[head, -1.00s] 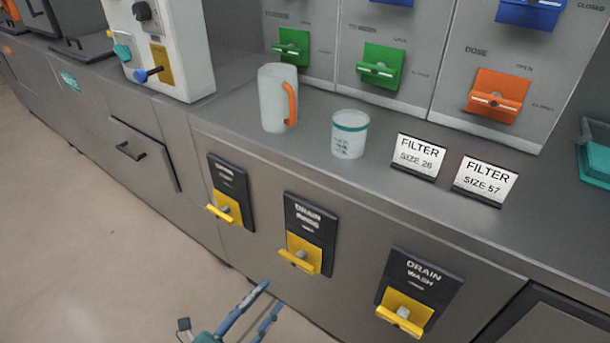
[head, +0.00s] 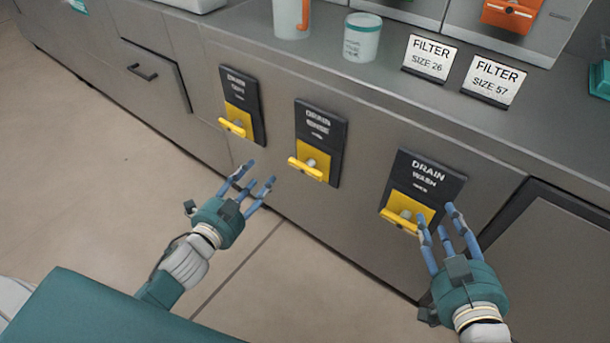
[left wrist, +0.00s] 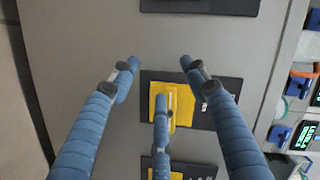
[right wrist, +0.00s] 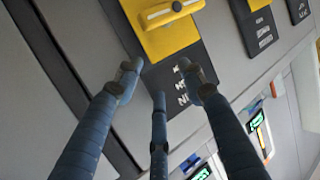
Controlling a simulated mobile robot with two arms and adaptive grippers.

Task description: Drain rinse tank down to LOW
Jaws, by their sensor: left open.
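The middle drain panel (head: 318,138), labelled DRAIN with a blurred second word resembling RINSE, has a yellow handle (head: 305,168) on the cabinet front. Similar panels stand left (head: 241,102) and right (head: 422,188) of it; the right one's second word is blurred. My left gripper (head: 256,178) is open and empty, in front of and below the left and middle panels, apart from both. In the left wrist view a yellow drain plate (left wrist: 175,105) lies beyond its fingers. My right gripper (head: 436,214) is open and empty, close to the right panel's handle (head: 404,219); contact cannot be told.
Green displays (right wrist: 257,128) show in the right wrist view, too small to read. The floor (head: 90,170) in front is clear.

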